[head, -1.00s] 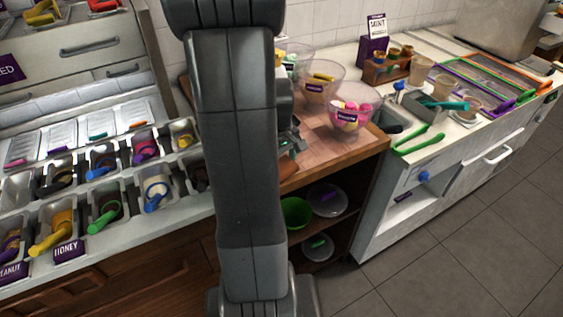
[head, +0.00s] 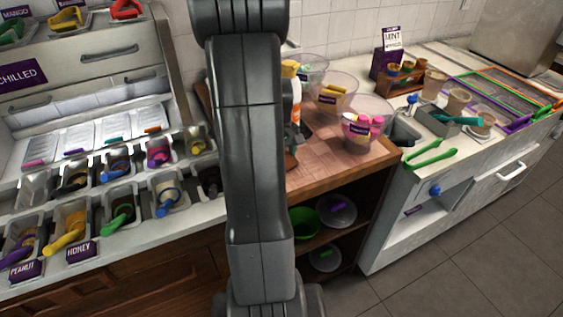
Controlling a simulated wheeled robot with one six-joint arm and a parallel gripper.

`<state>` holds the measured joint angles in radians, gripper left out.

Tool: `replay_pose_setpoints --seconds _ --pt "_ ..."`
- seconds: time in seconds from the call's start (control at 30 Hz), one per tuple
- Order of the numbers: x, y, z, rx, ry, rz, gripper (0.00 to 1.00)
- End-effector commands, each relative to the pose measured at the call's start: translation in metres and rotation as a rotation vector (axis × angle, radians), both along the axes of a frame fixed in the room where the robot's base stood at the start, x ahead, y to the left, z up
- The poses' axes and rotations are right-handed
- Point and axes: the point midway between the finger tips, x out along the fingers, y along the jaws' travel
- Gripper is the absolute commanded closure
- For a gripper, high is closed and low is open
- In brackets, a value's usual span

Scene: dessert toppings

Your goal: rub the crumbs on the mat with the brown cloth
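My arm rises through the middle of the head view and hides much of the wooden counter (head: 345,172). A small dark part of my gripper (head: 297,134) shows just right of the arm, over the left part of this counter. Its fingers are not clear, so I cannot tell if it is open or shut. A small brown patch (head: 291,161) shows just below it at the arm's edge. It may be the brown cloth; whether it is held is hidden. I cannot make out the mat or any crumbs.
Clear bowls stand on the wooden counter, the nearest (head: 362,125) holding pink and yellow pieces. A spray bottle (head: 296,100) stands close beside my arm. Topping tubs (head: 120,212) fill the left counter. Green tongs (head: 430,154) lie on the right counter. Floor at right is clear.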

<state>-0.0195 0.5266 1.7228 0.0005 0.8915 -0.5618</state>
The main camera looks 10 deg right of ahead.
Motion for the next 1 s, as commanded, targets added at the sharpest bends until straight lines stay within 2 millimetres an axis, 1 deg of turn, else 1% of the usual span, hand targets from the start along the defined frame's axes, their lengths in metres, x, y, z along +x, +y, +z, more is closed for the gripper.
replay_pose_setpoints --seconds 0.17,0.5,0.6,0.87,1.0 --pt "0.005 0.002 0.000 0.000 0.001 0.000 0.32" --pt "0.030 0.011 0.002 0.000 0.000 0.002 0.32" --pt "0.035 0.013 0.002 0.000 0.001 0.001 0.32" --pt "0.037 0.013 0.002 0.000 -0.004 0.002 0.32" --pt "0.037 0.013 0.009 0.000 -0.006 0.002 0.32"
